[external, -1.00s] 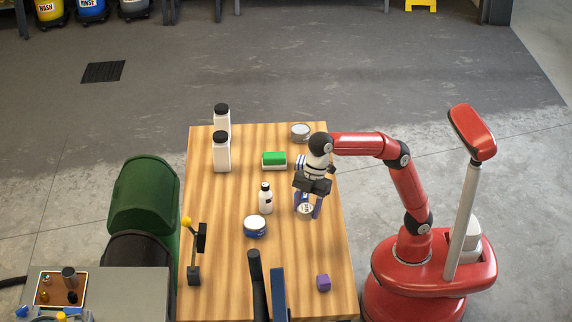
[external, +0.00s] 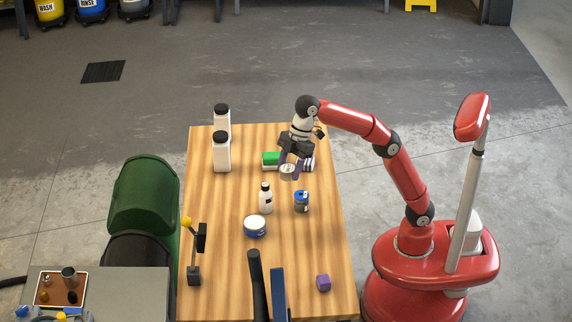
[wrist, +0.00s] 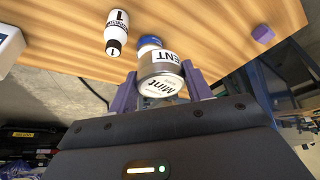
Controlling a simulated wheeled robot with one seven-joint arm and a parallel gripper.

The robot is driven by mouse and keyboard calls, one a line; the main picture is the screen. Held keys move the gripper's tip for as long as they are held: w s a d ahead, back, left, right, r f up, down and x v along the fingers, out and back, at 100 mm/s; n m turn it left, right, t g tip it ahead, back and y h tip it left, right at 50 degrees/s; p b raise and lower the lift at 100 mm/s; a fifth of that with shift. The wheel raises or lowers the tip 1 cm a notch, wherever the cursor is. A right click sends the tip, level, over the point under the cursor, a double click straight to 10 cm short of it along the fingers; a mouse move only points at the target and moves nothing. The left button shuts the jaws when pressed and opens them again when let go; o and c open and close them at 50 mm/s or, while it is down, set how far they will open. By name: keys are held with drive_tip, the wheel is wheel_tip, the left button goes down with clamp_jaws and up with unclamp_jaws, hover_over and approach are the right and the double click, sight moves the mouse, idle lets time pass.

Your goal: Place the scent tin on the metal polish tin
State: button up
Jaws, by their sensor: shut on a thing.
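The scent tin (wrist: 161,78), a silver round tin with a white label reading "Mint" on its end, is between my fingers in the wrist view. No metal polish label is readable. A low blue tin with a white top (external: 255,226) stands left of centre on the table; I cannot tell if it is the polish tin. A grey round tin at the far right is now hidden behind my arm.
A blue can (external: 301,201) and a white bottle with a dark cap (external: 265,198) stand in front of my gripper.

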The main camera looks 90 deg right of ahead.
drive_tip(key=d+f+m+t+h+b, duration=0.1)
drive_tip(key=d+f+m, duration=0.15)
drive_tip(key=d, duration=1.15)
drive_tip(key=d+f+m+h+b, duration=0.1)
drive_tip(key=d+m, duration=0.3)
drive_tip(key=d, duration=1.1)
drive_tip(key=s+d+f+m+b, duration=0.1)
drive_tip(key=s+d+f, duration=0.1)
drive_tip(key=d, duration=0.3)
drive_tip(key=s+d+f+m+h+b, duration=0.1)
drive_tip(key=s+d+f+m, duration=0.1)
drive_tip(key=d, duration=0.4)
drive_tip(key=s+d+f+m+b, duration=0.1)
drive_tip(key=s+d+f, duration=0.1)
drive_tip(key=s+d, duration=0.2)
drive_tip(key=shift+d+f+m+h, duration=0.25)
drive_tip(key=shift+d+h, duration=0.15)
drive_tip(key=shift+d, duration=0.25)
drive_tip(key=shift+f+b, duration=1)
drive_tip(key=shift+f, duration=1)
drive_tip(key=shift+f, duration=0.2)
drive_tip(key=o, duration=1)
drive_tip(key=shift+r, duration=0.15)
